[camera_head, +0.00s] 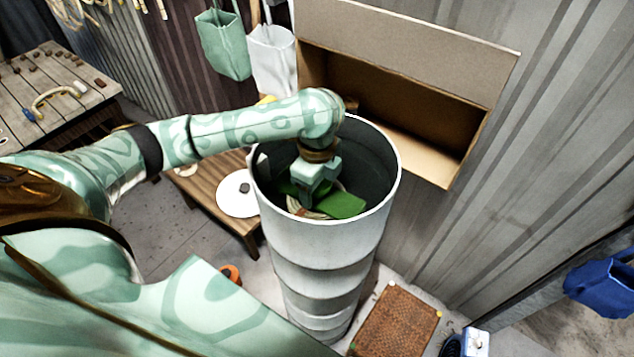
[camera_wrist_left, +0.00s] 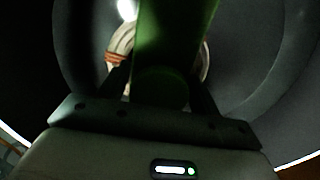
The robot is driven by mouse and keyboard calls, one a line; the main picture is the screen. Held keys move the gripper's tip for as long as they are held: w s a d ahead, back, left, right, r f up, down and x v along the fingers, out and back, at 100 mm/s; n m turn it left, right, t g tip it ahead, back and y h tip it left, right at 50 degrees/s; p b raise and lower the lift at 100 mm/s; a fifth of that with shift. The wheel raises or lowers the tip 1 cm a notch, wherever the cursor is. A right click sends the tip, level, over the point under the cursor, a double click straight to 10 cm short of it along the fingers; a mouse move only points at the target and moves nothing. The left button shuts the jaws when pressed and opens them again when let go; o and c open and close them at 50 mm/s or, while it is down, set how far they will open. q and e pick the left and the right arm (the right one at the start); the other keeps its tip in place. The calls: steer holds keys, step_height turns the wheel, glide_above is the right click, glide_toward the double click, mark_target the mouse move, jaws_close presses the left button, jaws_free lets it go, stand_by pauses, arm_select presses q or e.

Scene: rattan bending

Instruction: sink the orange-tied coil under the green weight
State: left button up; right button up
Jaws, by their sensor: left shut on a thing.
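A tall white drum (camera_head: 325,250) stands upright in the middle of the head view, open at the top. My left arm reaches over its rim, and my left gripper (camera_head: 312,190) is down inside it. The left gripper is shut on the green weight (camera_head: 344,205), which also shows in the left wrist view (camera_wrist_left: 175,35). A pale coil (camera_head: 306,212) lies inside the drum, partly hidden by the weight and gripper. In the wrist view the coil (camera_wrist_left: 123,42) has an orange tie (camera_wrist_left: 115,58). I cannot tell whether weight and coil touch. My right gripper is out of view.
A low wooden table (camera_head: 205,196) with a white disc (camera_head: 237,195) stands left of the drum. An open cardboard box (camera_head: 440,165) is behind it on the right. A brown woven mat (camera_head: 397,322) lies at the right front. Bags (camera_head: 223,45) hang behind.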

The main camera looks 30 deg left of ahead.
arm_select(q)
steer(key=shift+f, duration=0.4)
steer(key=o, duration=1.7)
step_height(320, 180, up, 16)
steer(key=p, duration=0.5)
steer(key=shift+r, duration=0.15)
